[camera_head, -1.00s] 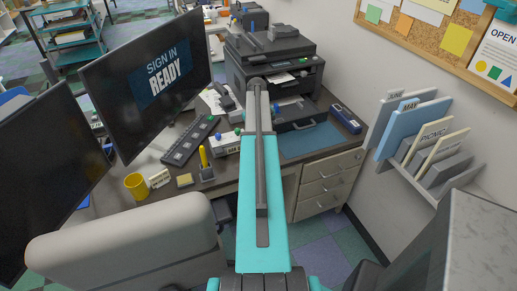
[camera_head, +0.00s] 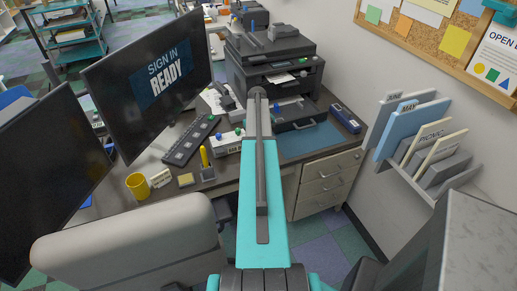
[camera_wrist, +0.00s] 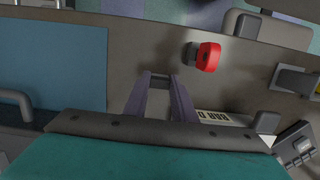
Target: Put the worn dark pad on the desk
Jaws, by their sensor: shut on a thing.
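In the wrist view my gripper (camera_wrist: 160,78) has its two grey fingers drawn close together over the desk (camera_wrist: 140,35). Only a dark strip shows between the fingertips, and I cannot make out the held thing's outline or identify it as the worn dark pad. No other dark pad can be made out clearly. In the head view my teal arm reaches over the desk (camera_head: 338,142) and hides the gripper and what it holds. The fingertips are to the right of the blue mat (camera_wrist: 55,65) in the wrist view.
A red-knobbed item (camera_wrist: 207,57) stands near the fingers, with a lettered label (camera_wrist: 215,117) below it. The printer (camera_head: 280,70), keyboard (camera_head: 190,140), yellow mug (camera_head: 137,186) and monitors occupy the desk. A chair (camera_head: 125,240) stands in front. The blue mat looks bare.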

